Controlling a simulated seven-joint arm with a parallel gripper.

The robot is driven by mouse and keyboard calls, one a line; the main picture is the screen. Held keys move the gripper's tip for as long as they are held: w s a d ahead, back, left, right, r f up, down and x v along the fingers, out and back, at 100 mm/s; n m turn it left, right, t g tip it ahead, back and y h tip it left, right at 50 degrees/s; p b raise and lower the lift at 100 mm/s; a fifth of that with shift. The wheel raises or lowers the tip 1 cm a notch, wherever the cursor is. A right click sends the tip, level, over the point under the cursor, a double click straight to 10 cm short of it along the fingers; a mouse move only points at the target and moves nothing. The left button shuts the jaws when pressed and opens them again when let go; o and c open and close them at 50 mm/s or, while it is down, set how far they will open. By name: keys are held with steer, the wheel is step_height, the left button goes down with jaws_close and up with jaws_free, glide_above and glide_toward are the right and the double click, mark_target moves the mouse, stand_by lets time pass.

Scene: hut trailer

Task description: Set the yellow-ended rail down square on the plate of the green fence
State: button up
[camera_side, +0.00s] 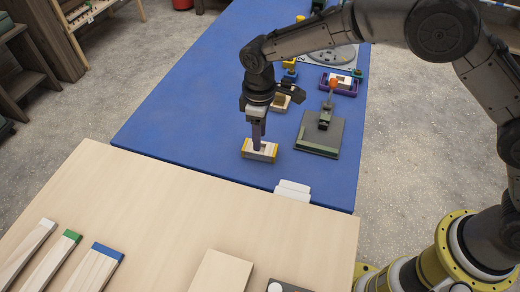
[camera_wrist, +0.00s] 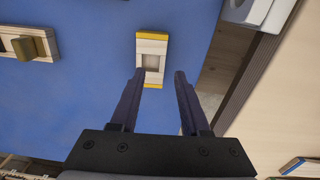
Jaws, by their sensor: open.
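The yellow-ended rail (camera_side: 262,153), a short pale wooden block with yellow ends and a recess in its middle, lies on the blue mat near its front edge. It also shows in the wrist view (camera_wrist: 152,48). My gripper (camera_side: 257,146) points down at the rail in the side view and hides part of it. In the wrist view my gripper (camera_wrist: 160,72) is open, with its fingertips near the rail's lower half; contact cannot be told. The green fence's grey-green plate (camera_side: 333,138) lies to the right of the rail, with a green strip along its front edge.
A wooden piece with a darker block (camera_side: 281,102) sits behind my gripper. A purple tray (camera_side: 340,87) is farther back. A white part (camera_side: 292,190) sits at the mat's front edge. The mat's left side is clear.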

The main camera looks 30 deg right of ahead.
steer(key=shift+a+f, duration=0.2)
steer(key=shift+f, duration=2.45)
jaws_close()
